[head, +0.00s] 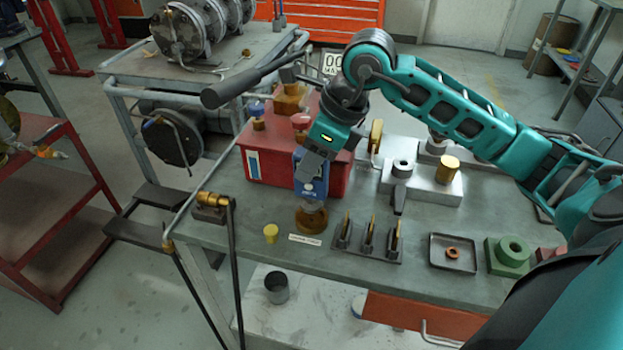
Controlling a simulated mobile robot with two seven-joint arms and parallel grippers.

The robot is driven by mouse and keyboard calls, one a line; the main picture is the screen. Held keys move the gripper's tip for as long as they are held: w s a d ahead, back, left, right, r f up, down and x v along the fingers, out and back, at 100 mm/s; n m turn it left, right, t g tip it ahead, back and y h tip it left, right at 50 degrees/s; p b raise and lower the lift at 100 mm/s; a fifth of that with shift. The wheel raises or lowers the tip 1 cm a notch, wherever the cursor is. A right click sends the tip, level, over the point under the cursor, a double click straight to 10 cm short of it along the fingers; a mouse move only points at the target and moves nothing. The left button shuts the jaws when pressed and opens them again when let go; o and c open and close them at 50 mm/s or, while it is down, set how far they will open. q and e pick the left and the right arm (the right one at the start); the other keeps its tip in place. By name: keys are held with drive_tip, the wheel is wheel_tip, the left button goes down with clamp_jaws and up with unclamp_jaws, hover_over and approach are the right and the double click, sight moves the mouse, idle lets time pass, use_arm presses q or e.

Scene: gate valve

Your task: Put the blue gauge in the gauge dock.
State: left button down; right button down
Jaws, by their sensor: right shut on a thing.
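The blue gauge (311,187) is upright under my right gripper (316,165), which is shut on it and points down. A short grey stem shows below the blue body. Its lower end is at the round brown dock (312,219) on the grey-green bench, behind a small white label plate (305,239). I cannot tell whether the stem sits in the dock or is just above it. The gripper hides the gauge's top. My left gripper is not in view.
A red box (262,168) stands close behind the gauge. A rack with several upright brass-coloured tools (368,240) is to the right. A yellow piece (271,233) is to the left. A tray (438,261) and a green block (507,256) are farther right.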

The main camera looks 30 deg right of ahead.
drive_tip(key=shift+f, duration=2)
drive_tip(key=shift+f+b, duration=0.1)
drive_tip(key=shift+b, duration=0.25)
drive_tip(key=c, duration=0.7)
unclamp_jaws()
drive_tip(key=shift+r, duration=0.25)
drive_tip(key=p+v, duration=0.1)
drive_tip(key=v, duration=1.1)
drive_tip(key=shift+f, duration=0.1)
